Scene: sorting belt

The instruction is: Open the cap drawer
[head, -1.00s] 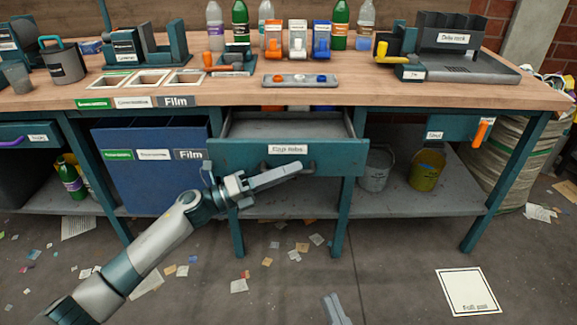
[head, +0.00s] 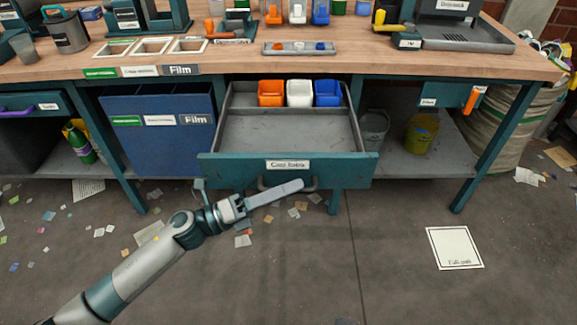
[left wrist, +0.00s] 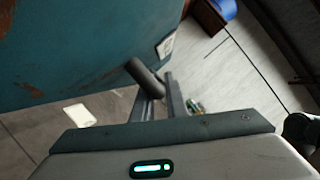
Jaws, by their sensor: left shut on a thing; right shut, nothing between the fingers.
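The cap drawer (head: 235,170) stands well out from under the bench in the head view. Its teal front carries a white label and a grey bar handle (head: 314,184). My left gripper (head: 298,186) is at the front of the drawer, shut on the handle. In the left wrist view the dark handle (left wrist: 146,78) passes between the fingers, beside the teal drawer front (left wrist: 70,45). The tip of my right gripper (head: 343,321) barely shows at the bottom edge of the head view, away from the drawer.
Orange (head: 271,93), white (head: 300,93) and blue (head: 328,93) bins sit at the back inside the drawer. A blue sorting bin (head: 160,150) stands left under the bench (head: 400,62). Scraps litter the floor. The floor in front is otherwise open.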

